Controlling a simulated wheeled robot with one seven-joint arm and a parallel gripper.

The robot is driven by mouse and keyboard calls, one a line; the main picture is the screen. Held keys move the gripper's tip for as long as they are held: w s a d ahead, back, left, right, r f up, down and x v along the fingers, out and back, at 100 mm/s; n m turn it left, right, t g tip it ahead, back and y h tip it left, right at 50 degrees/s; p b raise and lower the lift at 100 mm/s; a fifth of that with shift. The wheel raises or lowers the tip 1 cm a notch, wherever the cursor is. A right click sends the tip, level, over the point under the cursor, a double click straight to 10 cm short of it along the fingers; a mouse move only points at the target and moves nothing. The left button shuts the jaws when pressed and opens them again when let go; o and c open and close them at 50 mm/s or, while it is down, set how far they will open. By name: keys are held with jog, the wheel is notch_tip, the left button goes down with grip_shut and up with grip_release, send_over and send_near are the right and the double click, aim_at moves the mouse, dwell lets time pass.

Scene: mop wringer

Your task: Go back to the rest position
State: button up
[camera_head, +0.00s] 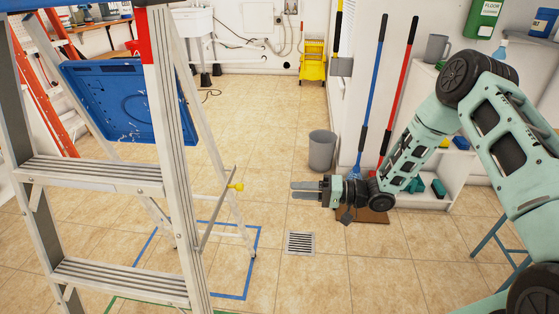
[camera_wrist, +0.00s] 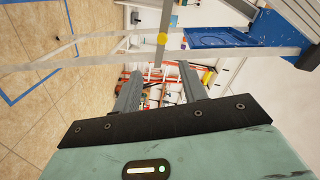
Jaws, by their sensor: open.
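My gripper (camera_head: 306,190) is in the middle of the head view, at the end of my pale green arm, pointing left. Its two fingers are apart with nothing between them. In the wrist view my gripper (camera_wrist: 160,85) shows both fingers spread and empty. A yellow mop bucket with a wringer (camera_head: 313,62) stands on the floor by the far wall, well beyond my gripper.
An aluminium stepladder (camera_head: 170,110) with a blue tray (camera_head: 128,98) stands at the left; both show sideways in the wrist view. A grey bin (camera_head: 321,150) stands beyond my gripper. Blue-handled (camera_head: 373,90) and red-handled (camera_head: 399,85) tools lean at right. Tiled floor is clear around the drain (camera_head: 300,243).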

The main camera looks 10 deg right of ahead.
jog(key=s+a+r+n+h, duration=0.3)
jog(key=a+r+n+h, duration=0.1)
jog(key=a+r+h, duration=0.5)
jog(key=s+d+r+n+g+h, duration=0.2)
jog(key=s+r+g+h, duration=0.15)
jog(key=s, duration=1.15)
jog(key=s+d+r+n+g+h, duration=0.1)
jog(key=s+r+g+h, duration=0.3)
jog(key=s, duration=1)
notch_tip(320, 180, up, 15)
jog(key=t+p, duration=0.1)
jog(key=p, duration=1.3)
jog(key=shift+s+r+y+p, duration=0.15)
jog(key=shift+s+y+p, duration=0.15)
jog(key=shift+s+y, duration=0.15)
jog(key=shift+c, duration=0.7)
